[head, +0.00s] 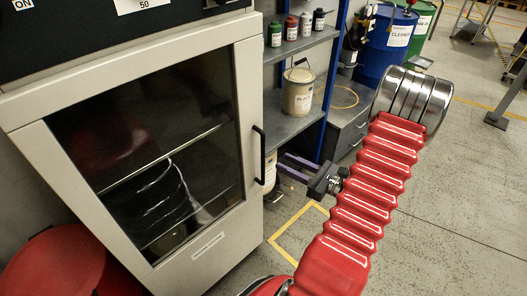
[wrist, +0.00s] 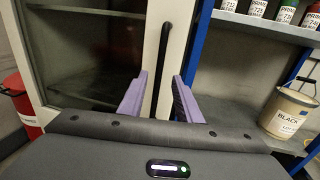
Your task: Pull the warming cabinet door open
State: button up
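The warming cabinet (head: 248,110) stands at the left in the head view. Its pale-framed glass door (head: 160,150) is shut. The black vertical bar handle (head: 259,155) is on the door's right side; it also shows in the wrist view (wrist: 165,45). My gripper (head: 283,166) is open, its purple fingers pointing at the handle from the right, with a small gap visible in the head view. In the wrist view my gripper's fingers (wrist: 160,76) lie either side of the handle's line, apart from it. The handle's lower end is hidden behind my gripper body in the wrist view.
A shelf unit (head: 300,45) with small bottles and a cream paint can (head: 298,90) stands right of the cabinet. A red container (head: 50,262) is at lower left. Blue (head: 385,45) and green drums stand at the back. Open floor (head: 460,200) lies to the right.

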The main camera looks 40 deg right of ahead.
aim_at(263, 151)
jog(key=x, duration=1)
jog(key=shift+w, duration=0.15)
jog(key=shift+c, duration=0.5)
grip_shut()
jog(key=shift+d, duration=0.1)
